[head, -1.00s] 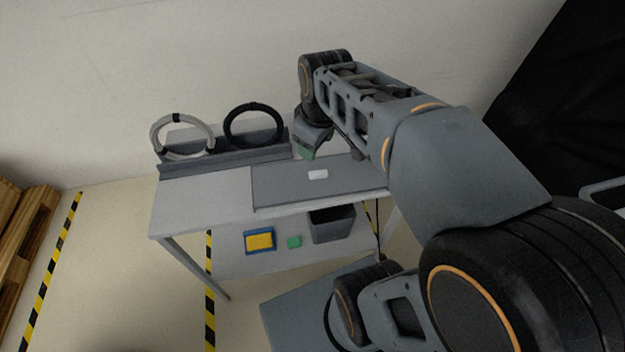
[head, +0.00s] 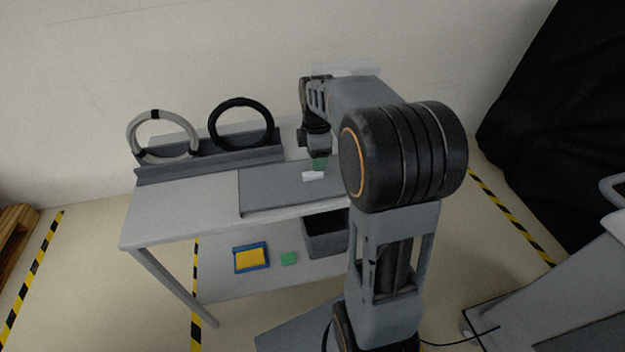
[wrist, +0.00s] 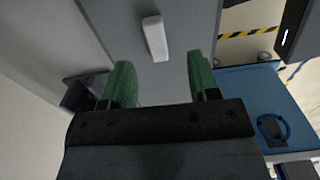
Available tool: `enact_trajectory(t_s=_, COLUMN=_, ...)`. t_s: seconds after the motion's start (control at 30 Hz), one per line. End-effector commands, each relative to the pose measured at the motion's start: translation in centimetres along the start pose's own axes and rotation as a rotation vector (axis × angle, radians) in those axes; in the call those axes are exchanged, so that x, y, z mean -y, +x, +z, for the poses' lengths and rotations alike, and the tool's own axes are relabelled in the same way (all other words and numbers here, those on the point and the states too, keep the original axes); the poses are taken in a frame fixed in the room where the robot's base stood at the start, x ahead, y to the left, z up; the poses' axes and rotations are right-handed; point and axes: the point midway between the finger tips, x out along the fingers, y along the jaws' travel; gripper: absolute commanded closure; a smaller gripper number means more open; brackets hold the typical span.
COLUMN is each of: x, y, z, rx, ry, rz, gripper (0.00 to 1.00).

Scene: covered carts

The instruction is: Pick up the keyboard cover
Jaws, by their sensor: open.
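The keyboard cover appears to be the flat grey panel (head: 262,192) lying on the table, with a small white block-like handle (head: 313,176) on top. In the wrist view the panel (wrist: 185,75) runs between and beyond my fingers, and the white handle (wrist: 155,38) lies just ahead of the fingertips, slightly left of their middle. My gripper (head: 319,165) is above the panel, close to the handle. Its green fingers (wrist: 160,72) are apart with nothing between them. In the head view my arm hides the panel's right end.
A grey rack (head: 215,157) at the table's back holds a light ring (head: 133,142) and a black ring (head: 241,101). Below are a blue-yellow tray (head: 250,258), a green block (head: 288,258) and a dark bin (head: 326,240). The table's left part (head: 180,210) is clear.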

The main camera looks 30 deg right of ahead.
Motion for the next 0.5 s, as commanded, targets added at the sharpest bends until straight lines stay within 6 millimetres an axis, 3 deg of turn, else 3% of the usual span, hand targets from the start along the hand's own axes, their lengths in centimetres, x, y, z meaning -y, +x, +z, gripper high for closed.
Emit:
enact_trajectory(t_s=0.23, x=-0.1, y=1.4, z=-0.1, rx=0.000, ry=0.001, rz=0.000, gripper=0.45)
enact_trajectory(t_s=0.5, x=-0.6, y=5.0, z=-0.4, rx=0.000, ry=0.001, rz=-0.002, gripper=0.45)
